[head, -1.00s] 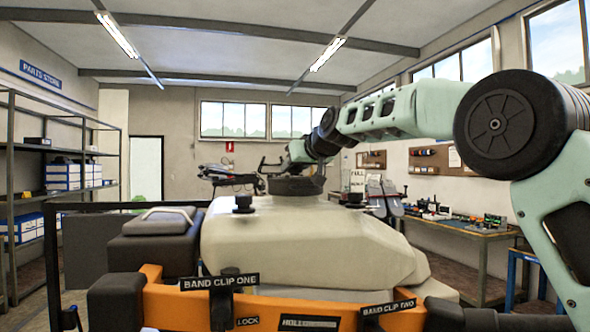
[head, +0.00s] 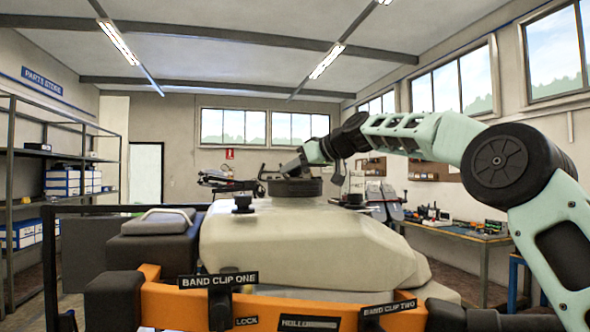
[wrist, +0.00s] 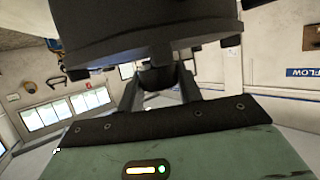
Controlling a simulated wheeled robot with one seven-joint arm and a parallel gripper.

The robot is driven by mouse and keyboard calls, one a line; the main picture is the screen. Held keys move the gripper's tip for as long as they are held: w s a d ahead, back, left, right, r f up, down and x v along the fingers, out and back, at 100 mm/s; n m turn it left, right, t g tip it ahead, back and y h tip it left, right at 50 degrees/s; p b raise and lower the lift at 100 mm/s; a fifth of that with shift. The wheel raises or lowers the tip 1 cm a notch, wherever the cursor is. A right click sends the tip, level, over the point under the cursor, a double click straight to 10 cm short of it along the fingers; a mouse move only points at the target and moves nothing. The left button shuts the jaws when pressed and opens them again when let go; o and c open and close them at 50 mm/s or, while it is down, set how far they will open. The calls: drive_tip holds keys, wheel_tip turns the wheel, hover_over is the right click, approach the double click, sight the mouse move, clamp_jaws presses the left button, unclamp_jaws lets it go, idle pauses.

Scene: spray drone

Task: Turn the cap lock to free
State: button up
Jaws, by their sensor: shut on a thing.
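The cream tank (head: 310,240) of the spray drone fills the middle of the head view. A wide, round black cap (head: 295,187) sits on its top. My gripper (head: 288,171) is at the cap, with my arm reaching in from the right; its fingertips are too small to make out there. In the wrist view, my gripper (wrist: 162,82) has its two dark fingers on either side of a small dark part, which I take to be the cap lock (wrist: 160,76). The large dark cap (wrist: 150,32) looms beyond it. The lock's markings and exact angle are hidden.
A smaller black knob (head: 243,204) stands on the tank left of the cap. The orange frame (head: 270,307) carries the band clip one label (head: 218,281) and band clip two label (head: 388,309). Shelves (head: 60,190) stand left; a workbench (head: 455,228) stands right.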

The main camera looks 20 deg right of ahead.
drive_tip(key=o, duration=1)
drive_tip(key=shift+f, duration=0.1)
drive_tip(key=b+v, duration=0.5)
drive_tip(key=v, duration=1.2)
drive_tip(key=shift+b, duration=0.4)
drive_tip(key=shift+s+d, duration=0.1)
